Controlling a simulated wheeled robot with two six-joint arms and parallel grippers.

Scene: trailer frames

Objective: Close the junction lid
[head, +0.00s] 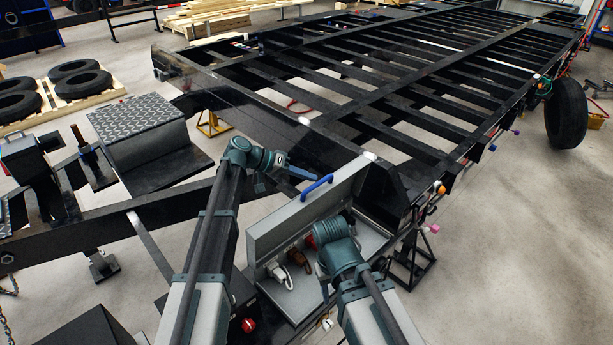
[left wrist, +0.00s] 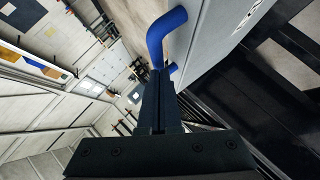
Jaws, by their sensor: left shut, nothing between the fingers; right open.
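The grey junction lid (head: 290,220) stands raised at the back of the open junction box (head: 290,300), with its blue handle (head: 317,187) on the top edge. Connectors (head: 298,257) show inside the box. My left gripper (head: 303,173) is shut and empty just beside the handle. In the left wrist view its closed fingers (left wrist: 159,85) lie across the view of the blue handle (left wrist: 167,28) and beside the grey lid (left wrist: 215,45); I cannot tell whether they touch. My right gripper (head: 325,287) is open, low over the box, mostly hidden by its own wrist.
The black trailer frame (head: 255,122) extends behind and right of the box. A tread-plate box (head: 140,115) sits on the drawbar to the left. A wheel (head: 567,114) stands at the far right. The floor (head: 500,240) at right is clear.

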